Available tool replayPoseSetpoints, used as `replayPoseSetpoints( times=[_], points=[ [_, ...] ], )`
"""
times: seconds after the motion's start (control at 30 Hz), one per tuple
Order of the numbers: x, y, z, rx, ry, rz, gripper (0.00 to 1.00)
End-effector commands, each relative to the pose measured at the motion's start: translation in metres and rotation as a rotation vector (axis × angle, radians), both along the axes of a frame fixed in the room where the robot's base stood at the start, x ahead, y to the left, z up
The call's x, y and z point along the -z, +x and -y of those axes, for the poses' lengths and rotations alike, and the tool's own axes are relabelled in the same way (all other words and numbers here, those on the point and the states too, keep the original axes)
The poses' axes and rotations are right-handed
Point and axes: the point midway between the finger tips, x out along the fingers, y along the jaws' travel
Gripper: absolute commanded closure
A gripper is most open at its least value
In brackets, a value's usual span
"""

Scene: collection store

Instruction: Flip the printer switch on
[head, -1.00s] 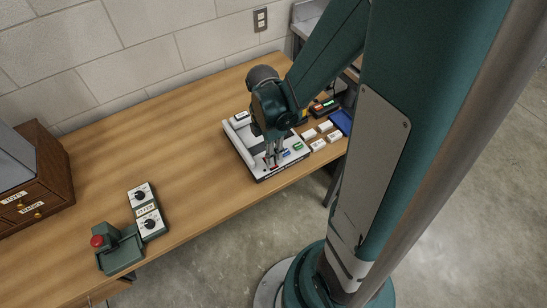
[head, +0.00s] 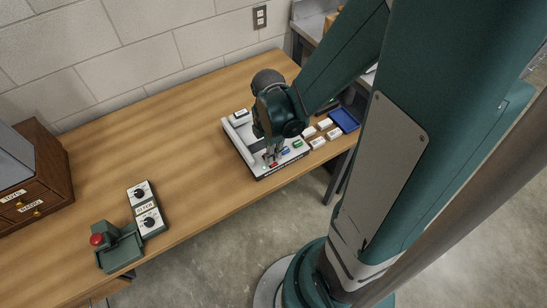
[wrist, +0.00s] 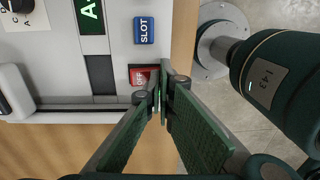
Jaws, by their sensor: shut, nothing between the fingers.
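A white device with a dark base (head: 232,150) stands near the front edge of the table, to the right of its middle. In the wrist view its panel (wrist: 52,55) shows a red switch (wrist: 139,75) marked OFF, a blue key (wrist: 144,30) marked SLOT and a green display (wrist: 91,12) with an A. My gripper (head: 269,161) points down over the panel's front. In the wrist view its closed fingertips (wrist: 160,82) are empty, right beside the red switch and covering part of its edge. I cannot tell whether they touch it.
Small white boxes (head: 318,142) and a blue tray (head: 344,120) sit right of the device. A grey twin-dial box (head: 149,222), a green stand with a red knob (head: 97,240) and a wooden drawer cabinet (head: 45,185) are at left. The table's middle (head: 160,140) is clear.

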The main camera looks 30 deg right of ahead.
Motion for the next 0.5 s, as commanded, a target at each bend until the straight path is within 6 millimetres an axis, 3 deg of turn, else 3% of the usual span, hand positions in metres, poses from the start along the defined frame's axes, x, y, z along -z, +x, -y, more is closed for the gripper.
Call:
replayPoseSetpoints(
  times=[0.5],
  points=[
    [-0.0021,0.0050,-0.0001,0.000,0.000,0.000,1.00]
  ],
)
